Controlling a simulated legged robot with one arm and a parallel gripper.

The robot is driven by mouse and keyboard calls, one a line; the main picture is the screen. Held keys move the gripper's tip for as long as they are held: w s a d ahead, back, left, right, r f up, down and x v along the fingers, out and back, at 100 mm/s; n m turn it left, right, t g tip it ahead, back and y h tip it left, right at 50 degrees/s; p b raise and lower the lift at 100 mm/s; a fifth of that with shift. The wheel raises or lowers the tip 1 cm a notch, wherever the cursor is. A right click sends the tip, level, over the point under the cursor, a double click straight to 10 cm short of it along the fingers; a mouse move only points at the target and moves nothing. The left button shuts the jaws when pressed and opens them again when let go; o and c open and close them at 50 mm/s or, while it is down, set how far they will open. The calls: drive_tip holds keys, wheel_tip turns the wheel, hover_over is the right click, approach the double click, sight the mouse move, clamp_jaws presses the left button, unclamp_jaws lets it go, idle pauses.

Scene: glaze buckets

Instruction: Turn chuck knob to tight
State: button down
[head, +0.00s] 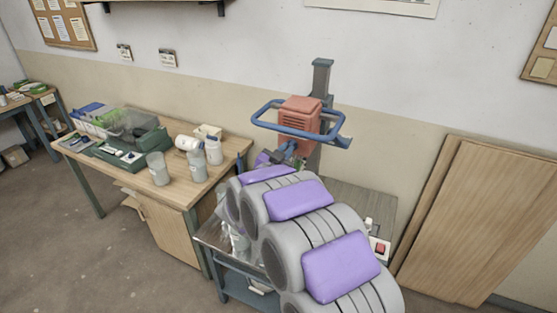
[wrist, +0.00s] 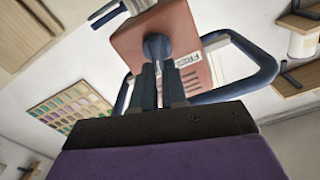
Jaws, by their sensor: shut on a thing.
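The red motor head (head: 300,112) of a mixer hangs on a dark upright column (head: 321,75), with a blue loop handle (head: 345,138) around it. In the wrist view the red head (wrist: 190,78) is seen from below, with the blue-grey chuck (wrist: 157,46) coming out of its underside. My gripper (wrist: 160,82) points up at the chuck, its two dark fingers close together and shut on the chuck knob. The fingers mostly hide the knob, so its turn position cannot be told. In the head view my gripper (head: 290,150) is just under the red head, partly hidden by my arm.
A small work table (head: 355,193) stands under the mixer, with a red switch (head: 380,247) at its right. A wooden bench (head: 110,172) at the left holds grey cups, white bottles and a green case. Wooden panels (head: 490,220) lean on the wall at right.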

drive_tip(key=m+b, duration=0.1)
drive_tip(key=m, duration=0.1)
drive_tip(key=m+b, duration=0.3)
drive_tip(key=shift+w+d+r+m, duration=0.15)
drive_tip(key=shift+d+m, duration=0.1)
drive_tip(key=shift+m, duration=0.05)
idle(0.5)
